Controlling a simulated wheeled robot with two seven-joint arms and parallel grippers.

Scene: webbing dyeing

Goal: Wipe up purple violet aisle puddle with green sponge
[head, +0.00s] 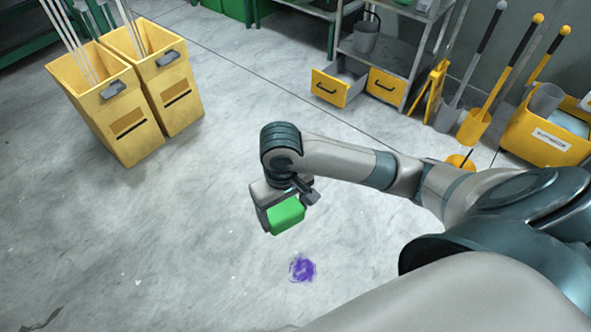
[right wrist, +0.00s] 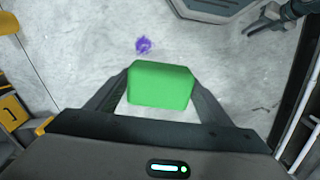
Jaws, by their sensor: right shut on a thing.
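The purple violet puddle (head: 302,268) is a small blotch on the grey concrete floor, just below the sponge in the head view. It also shows in the right wrist view (right wrist: 143,45), beyond the sponge. The green sponge (head: 287,215) is a block held between the fingers of my right gripper (head: 287,208). In the right wrist view the sponge (right wrist: 160,85) sits between both fingers of the right gripper (right wrist: 158,92). The sponge looks raised above the floor and apart from the puddle. My left gripper is not in view.
Two yellow bins (head: 112,112) with pale rods stand at the upper left. A metal shelf with an open yellow drawer (head: 334,88) stands at the back. Yellow-handled tools (head: 500,85) and a yellow container (head: 545,135) are at the upper right. The floor around the puddle is clear.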

